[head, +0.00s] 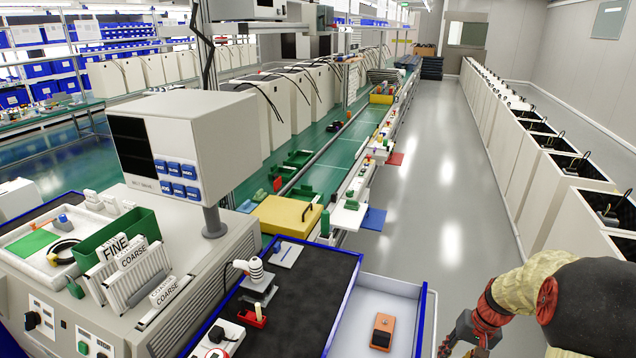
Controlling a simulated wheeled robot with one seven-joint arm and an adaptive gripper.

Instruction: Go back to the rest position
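My arm comes in at the lower right, over the grey floor and right of the open white drawer. My gripper (458,345) is at the bottom edge, partly cut off by the frame. Its fingertips do not show clearly, so I cannot tell whether it is open or shut. No object can be made out in it.
The blue-edged white drawer (425,325) stands open and holds an orange block with a black top (383,331). A dark-topped bench (305,300) is left of it. A row of white cabinets (560,215) lines the right. The aisle floor (440,190) is clear.

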